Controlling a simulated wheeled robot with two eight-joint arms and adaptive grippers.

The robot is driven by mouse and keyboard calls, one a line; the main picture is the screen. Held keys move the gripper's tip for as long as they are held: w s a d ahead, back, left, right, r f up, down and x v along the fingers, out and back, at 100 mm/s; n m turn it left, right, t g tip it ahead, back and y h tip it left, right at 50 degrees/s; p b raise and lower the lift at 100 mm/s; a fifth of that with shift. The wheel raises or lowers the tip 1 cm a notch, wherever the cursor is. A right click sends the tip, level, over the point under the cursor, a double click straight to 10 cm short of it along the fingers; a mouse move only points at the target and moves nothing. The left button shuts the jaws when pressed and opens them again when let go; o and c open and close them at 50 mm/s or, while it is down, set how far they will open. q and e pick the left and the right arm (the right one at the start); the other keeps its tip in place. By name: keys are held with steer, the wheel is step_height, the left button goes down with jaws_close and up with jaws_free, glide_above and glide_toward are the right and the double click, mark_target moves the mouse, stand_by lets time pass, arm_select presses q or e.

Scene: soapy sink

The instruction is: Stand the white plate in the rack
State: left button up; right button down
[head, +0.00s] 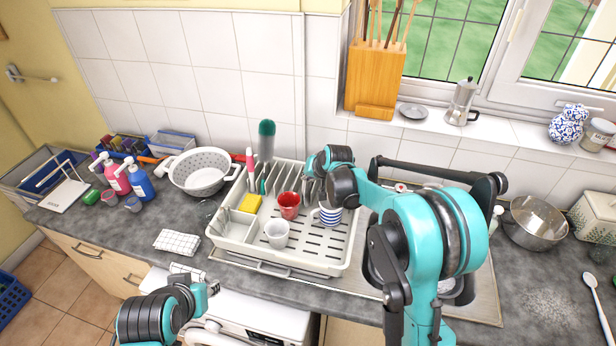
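The off-white dish rack (222,243) stands on the counter left of the sink. It holds a red cup (289,205), a white cup (276,234), a blue-striped mug (329,215) and a yellow sponge (250,203). I cannot make out the white plate for certain; a pale patch shows in the sink, mostly behind my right arm. My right gripper (312,186) is over the back right of the rack, by its upright slots; its fingers are too small to read. My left gripper (213,289) is low, in front of the counter, and its fingers are unclear.
The sink (488,305) is right of the rack, largely covered by my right arm. A white colander (200,171), soap bottles (139,182) and a checked cloth (177,241) are to the left. A steel bowl (532,222) stands right. Counter front-left is mostly clear.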

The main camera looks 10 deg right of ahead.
steer(key=c, duration=1.6)
jaws_free()
steer(key=shift+c, duration=0.2)
arm_select(q)
steer(key=shift+r, duration=0.1)
arm_select(e)
steer(key=shift+r, duration=0.1)
